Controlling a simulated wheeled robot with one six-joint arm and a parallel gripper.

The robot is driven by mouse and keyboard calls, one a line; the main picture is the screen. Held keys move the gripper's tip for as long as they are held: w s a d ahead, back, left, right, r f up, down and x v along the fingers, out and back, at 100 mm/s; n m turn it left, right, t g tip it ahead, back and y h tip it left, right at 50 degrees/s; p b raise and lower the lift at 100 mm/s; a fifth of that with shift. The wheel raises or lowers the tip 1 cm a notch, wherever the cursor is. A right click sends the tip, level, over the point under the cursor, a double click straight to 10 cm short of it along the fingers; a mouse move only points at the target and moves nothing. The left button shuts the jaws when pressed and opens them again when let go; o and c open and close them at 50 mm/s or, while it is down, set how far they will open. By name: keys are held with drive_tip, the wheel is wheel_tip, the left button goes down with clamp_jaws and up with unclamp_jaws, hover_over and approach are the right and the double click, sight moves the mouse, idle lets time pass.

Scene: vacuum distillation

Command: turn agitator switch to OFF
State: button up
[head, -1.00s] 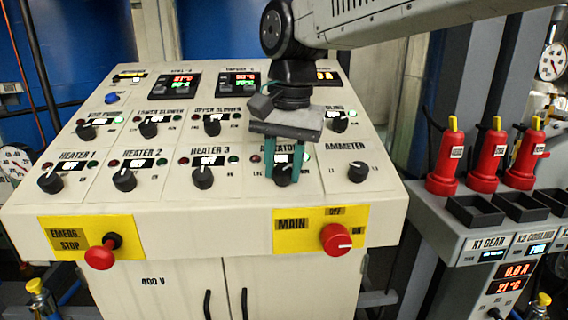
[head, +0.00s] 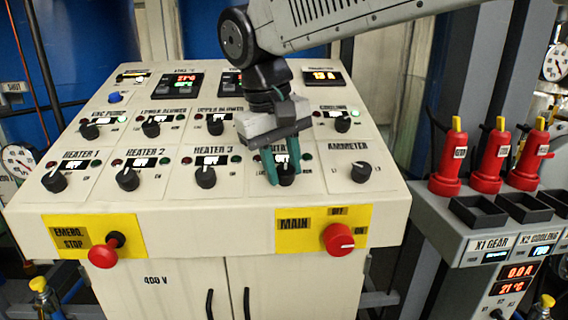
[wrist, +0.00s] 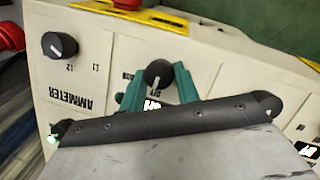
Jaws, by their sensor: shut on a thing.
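The agitator switch (head: 287,179) is a black round knob in the lower row of the sloped white panel, between HEATER 3 and AMMETER. My gripper (head: 284,181) is over it, its two green fingers on either side of the knob and shut on it. In the wrist view the knob (wrist: 157,74) shows between the green fingertips (wrist: 159,91), with a pale pointer mark on it. The agitator label and small display (head: 279,158) are partly hidden behind the fingers, and I cannot read the display fully.
The HEATER 3 knob (head: 205,177) is to the left and the AMMETER knob (head: 361,172) to the right. Below are the red main switch (head: 338,238) and the emergency stop (head: 103,252). Red bottles (head: 491,158) stand on a grey unit at the right.

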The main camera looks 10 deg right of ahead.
drive_tip(key=shift+n, duration=0.6)
drive_tip(key=o, duration=1)
drive_tip(key=shift+c, duration=0.2)
drive_tip(key=v, duration=0.8)
drive_tip(key=shift+s+a+f, duration=0.1)
